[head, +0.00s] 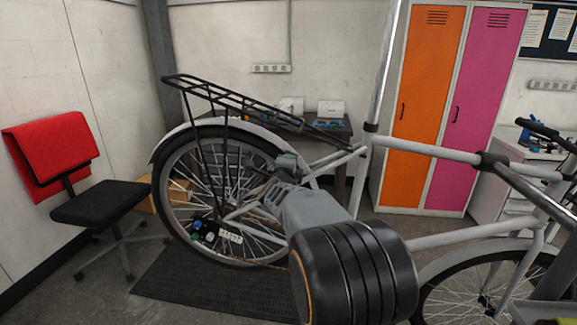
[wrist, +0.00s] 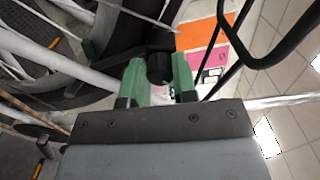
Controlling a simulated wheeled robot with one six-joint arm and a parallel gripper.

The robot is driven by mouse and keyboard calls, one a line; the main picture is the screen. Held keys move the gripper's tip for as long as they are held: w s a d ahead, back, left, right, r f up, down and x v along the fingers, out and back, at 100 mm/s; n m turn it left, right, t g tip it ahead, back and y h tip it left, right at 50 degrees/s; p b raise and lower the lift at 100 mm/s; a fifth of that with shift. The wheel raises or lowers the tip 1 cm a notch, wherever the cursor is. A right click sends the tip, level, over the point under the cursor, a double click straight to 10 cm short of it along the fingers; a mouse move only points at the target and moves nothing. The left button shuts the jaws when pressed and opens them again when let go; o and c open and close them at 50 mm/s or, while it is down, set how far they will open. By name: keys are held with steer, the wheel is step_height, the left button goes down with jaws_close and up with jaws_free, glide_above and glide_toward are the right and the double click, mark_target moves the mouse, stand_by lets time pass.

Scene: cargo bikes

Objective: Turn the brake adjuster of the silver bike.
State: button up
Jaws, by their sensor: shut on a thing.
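The silver bike (head: 425,151) stands across the head view, its rear wheel at the left under a black rack. My gripper (head: 282,164) reaches the frame beside the rear wheel, and my own wrist hides part of the bike. In the wrist view, my gripper (wrist: 158,78) has its two green fingers on either side of a dark round knob, the brake adjuster (wrist: 159,68). The fingers are shut on it. The adjuster is too small or hidden to make out in the head view.
The black rear rack (head: 232,100) overhangs the wheel just above my gripper. A black chair (head: 97,204) with a red cloth stands at the left. A dark mat (head: 215,290) lies under the bike. Orange (head: 428,95) and pink lockers (head: 482,110) stand behind.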

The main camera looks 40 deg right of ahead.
steer(key=shift+n, duration=0.8)
steer(key=o, duration=0.9)
steer(key=shift+o, duration=0.2)
steer(key=v, duration=1.3)
steer(key=shift+s+a, duration=0.25)
steer(key=shift+s, duration=0.05)
steer(key=shift+n, duration=0.3)
